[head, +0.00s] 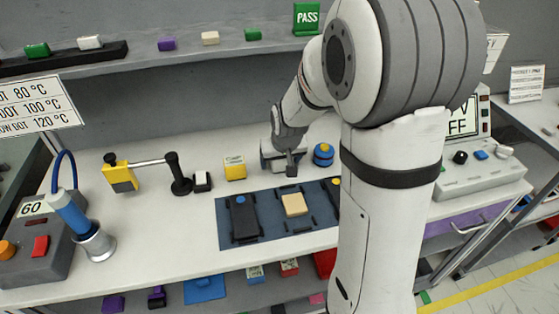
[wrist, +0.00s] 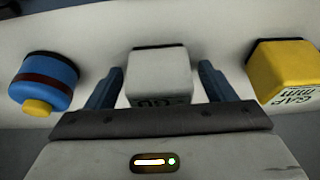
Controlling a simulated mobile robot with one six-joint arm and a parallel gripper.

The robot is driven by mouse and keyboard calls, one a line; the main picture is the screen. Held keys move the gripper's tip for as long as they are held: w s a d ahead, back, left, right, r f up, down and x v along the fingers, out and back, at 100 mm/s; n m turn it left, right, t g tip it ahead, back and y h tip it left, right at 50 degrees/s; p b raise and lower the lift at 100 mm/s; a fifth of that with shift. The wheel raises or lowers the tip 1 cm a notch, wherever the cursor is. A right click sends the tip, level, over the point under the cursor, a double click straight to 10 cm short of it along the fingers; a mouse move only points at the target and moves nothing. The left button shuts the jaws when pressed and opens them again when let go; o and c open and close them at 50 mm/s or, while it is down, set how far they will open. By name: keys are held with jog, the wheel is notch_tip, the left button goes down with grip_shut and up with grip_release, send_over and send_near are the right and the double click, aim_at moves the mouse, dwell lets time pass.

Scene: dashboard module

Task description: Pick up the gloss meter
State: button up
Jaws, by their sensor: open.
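The gloss meter (wrist: 160,76) is a small light-grey box with dark markings on the face toward me. In the wrist view it stands between the two blue-grey fingers of my gripper (wrist: 161,72). The fingers are open, with a narrow gap visible on each side of the box. In the head view my gripper (head: 284,158) is low over the back of the white bench, between a yellow gauge and a blue cylinder. There it largely hides the gloss meter.
The yellow gauge (wrist: 283,72) and the blue cylinder with a yellow knob (wrist: 46,82) flank my gripper closely. A blue mat (head: 262,234) with dark fixtures and a cream block (head: 295,204) lies in front. A shelf (head: 190,52) runs above the bench's back.

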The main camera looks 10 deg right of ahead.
jog(key=shift+c, duration=0.6)
jog(key=c, duration=1)
jog(key=shift+c, duration=0.2)
jog(key=shift+r, duration=0.15)
